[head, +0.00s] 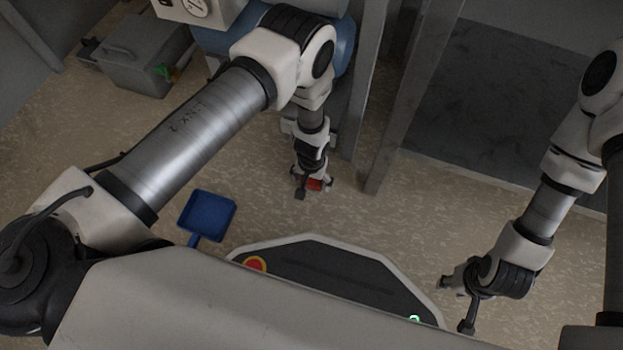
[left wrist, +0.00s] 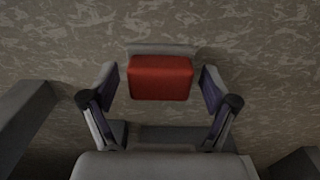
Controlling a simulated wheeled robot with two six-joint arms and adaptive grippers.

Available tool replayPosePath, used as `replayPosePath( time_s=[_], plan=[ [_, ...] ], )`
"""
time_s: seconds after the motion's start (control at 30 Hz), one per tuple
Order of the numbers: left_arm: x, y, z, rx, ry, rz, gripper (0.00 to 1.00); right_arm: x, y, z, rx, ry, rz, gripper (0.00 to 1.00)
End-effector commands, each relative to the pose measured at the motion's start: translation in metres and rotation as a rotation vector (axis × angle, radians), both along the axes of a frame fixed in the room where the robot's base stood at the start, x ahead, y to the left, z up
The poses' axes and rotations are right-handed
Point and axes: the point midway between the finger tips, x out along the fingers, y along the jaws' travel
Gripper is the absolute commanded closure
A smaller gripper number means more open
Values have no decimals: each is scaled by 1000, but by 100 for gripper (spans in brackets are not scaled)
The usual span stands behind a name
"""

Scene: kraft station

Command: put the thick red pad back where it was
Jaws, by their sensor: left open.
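The thick red pad (head: 315,185) is low over or on the speckled floor in the head view, partly hidden by my left gripper (head: 314,190). In the left wrist view the red pad (left wrist: 160,77) lies between the two fingers of my left gripper (left wrist: 160,88), with a gap on each side. A grey strip shows along the pad's far edge. The left gripper is open around the pad. I cannot tell whether the pad touches the floor. My right gripper (head: 455,305) hangs at the lower right, away from the pad, and its fingers are apart with nothing between them.
A blue dustpan (head: 207,215) lies on the floor to the left. A grey bin (head: 137,62) stands at the upper left. A grey upright post (head: 398,110) stands close to the right of the left gripper. The floor (head: 400,215) between the two grippers is clear.

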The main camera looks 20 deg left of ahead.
Motion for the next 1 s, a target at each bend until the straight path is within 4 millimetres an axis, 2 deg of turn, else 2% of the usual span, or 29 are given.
replayPosePath(
  time_s=[0.17,0.27,0.5,0.6,0.77,1.0],
  plan=[
    [0,0,12,0,0,0,14,-1,0,11,0,4,-1,60],
    [0,0,32,0,-1,0,14,-2,1,31,1,5,2,60],
    [0,0,94,0,0,0,14,-4,2,88,2,12,12,60],
    [0,0,112,0,0,1,14,-5,2,105,3,13,14,60],
    [0,0,124,0,0,0,14,-5,2,116,3,13,13,60],
    [0,0,123,0,0,0,14,-5,2,114,3,13,13,60]
  ],
)
